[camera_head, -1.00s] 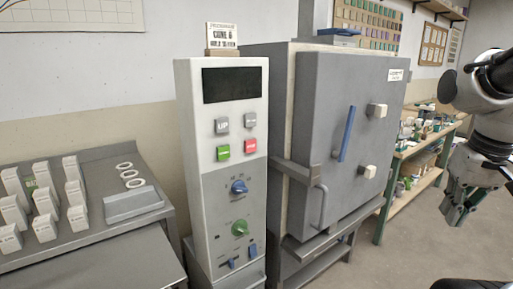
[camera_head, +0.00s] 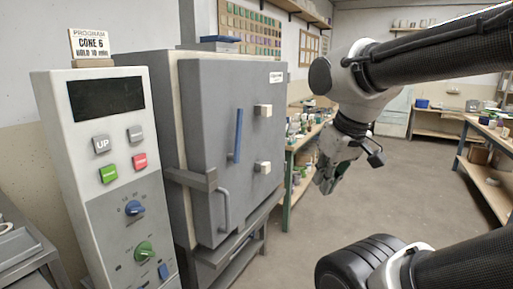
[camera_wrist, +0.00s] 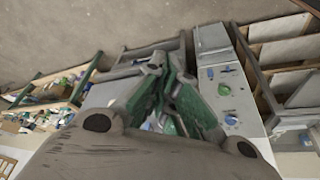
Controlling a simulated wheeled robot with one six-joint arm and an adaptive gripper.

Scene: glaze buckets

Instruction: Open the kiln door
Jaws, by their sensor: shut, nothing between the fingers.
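The kiln door (camera_head: 210,120) is a grey panel on the front of the kiln and looks closed in the head view. A blue upright handle (camera_head: 238,138) is on the door, with two pale square knobs to its right. A grey bar handle (camera_head: 224,212) and a latch bracket (camera_head: 190,179) sit at the door's lower left. My gripper (camera_head: 326,184) hangs to the right of the kiln, apart from the door, pointing down. It is shut and empty. Its green-padded fingers (camera_wrist: 168,98) fill the middle of the wrist view.
The control panel (camera_head: 70,175) with buttons and dials stands left of the kiln; it also shows in the wrist view (camera_wrist: 215,75). A cluttered workbench (camera_head: 300,140) stands right behind the kiln. Open floor (camera_head: 290,240) lies right of the kiln.

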